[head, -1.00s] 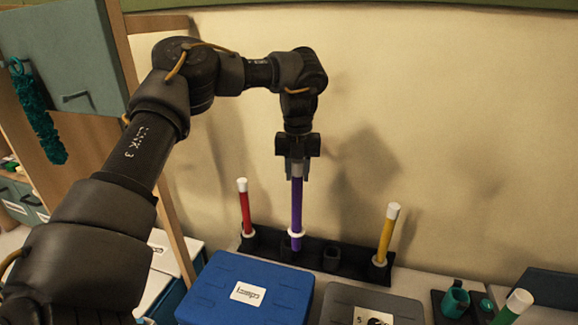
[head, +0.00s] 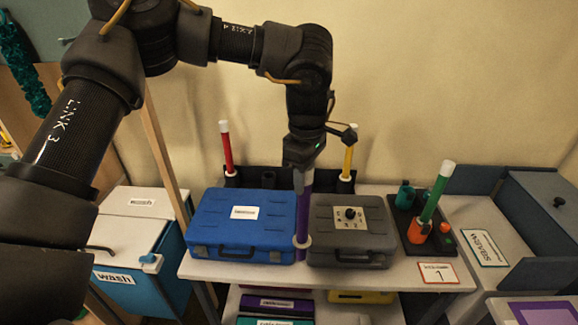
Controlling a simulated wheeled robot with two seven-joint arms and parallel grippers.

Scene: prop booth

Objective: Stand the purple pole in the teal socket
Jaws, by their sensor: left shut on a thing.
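My left gripper (head: 304,160) is shut on the upper part of the purple pole (head: 304,208), which hangs close to upright. The pole has a white ring (head: 302,241) near its lower end. It shows in front of the gap between the blue case and the grey case; whether its foot touches anything is unclear. The teal socket (head: 405,193) is on a black board (head: 399,222) to the right of the grey case, right of the gripper. Its opening is hard to make out. My right gripper is not in view.
A green pole (head: 437,193) leans up from the board by an orange socket (head: 417,233). Blue case (head: 222,225) and grey case (head: 345,245) flank the purple pole. Red (head: 227,148) and yellow (head: 348,162) poles stand in the rear rack (head: 279,178). A grey bin (head: 540,210) is at right.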

